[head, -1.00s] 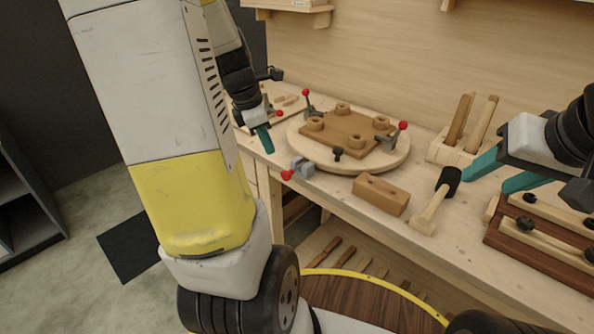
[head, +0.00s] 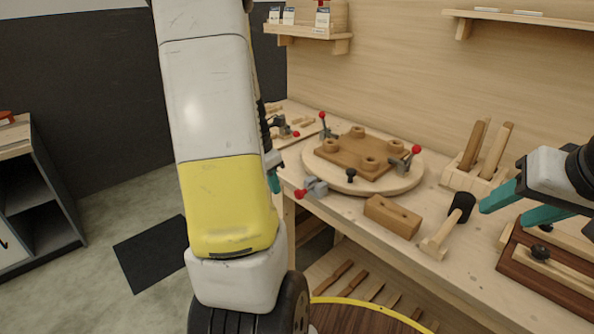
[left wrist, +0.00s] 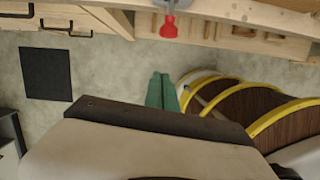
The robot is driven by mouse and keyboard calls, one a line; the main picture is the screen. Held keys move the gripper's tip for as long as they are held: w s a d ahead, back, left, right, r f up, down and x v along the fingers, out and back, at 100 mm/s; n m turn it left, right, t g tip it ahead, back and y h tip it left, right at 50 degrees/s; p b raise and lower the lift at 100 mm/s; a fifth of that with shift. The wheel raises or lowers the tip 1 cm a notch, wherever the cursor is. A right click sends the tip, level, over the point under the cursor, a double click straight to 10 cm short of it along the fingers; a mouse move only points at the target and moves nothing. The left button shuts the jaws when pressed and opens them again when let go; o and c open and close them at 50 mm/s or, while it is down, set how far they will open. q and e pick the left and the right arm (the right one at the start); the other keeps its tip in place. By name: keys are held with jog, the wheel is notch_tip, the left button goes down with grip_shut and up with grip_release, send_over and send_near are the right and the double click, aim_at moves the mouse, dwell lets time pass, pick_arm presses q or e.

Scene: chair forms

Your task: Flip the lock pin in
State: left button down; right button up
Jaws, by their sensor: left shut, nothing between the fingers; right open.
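The lock pin (head: 314,188) is a grey block with a red knob at the front edge of the bench, beside the round turntable (head: 400,187). Its red knob also shows at the top of the left wrist view (left wrist: 169,27). My left gripper (head: 274,182) has green fingers, partly hidden behind my own left arm. It is just left of the red knob and apart from it. In the left wrist view its fingers (left wrist: 160,92) are together and empty, over the floor below the knob. My right gripper (head: 515,205) is open and empty over the bench's right side.
The turntable carries a brown board (head: 362,157) with round bosses and red-knobbed clamps. A wooden block (head: 393,216), a mallet (head: 447,227) and a slotted holder (head: 470,179) stand to the right. A dark wooden fixture (head: 545,270) lies under the right gripper.

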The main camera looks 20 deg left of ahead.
aim_at(298, 190)
pick_arm(q)
jog(key=w+d+f, duration=0.2)
jog(key=w+f, duration=0.2)
jog(key=f, duration=0.1)
jog(key=shift+w+d+f, duration=0.2)
jog(key=shift+w+d, duration=0.1)
jog(key=shift+w, duration=0.1)
jog(key=shift+w+d, duration=0.3)
jog(key=shift+w, duration=0.4)
jog(key=shift+w+d, duration=0.3)
jog(key=shift+w, duration=0.4)
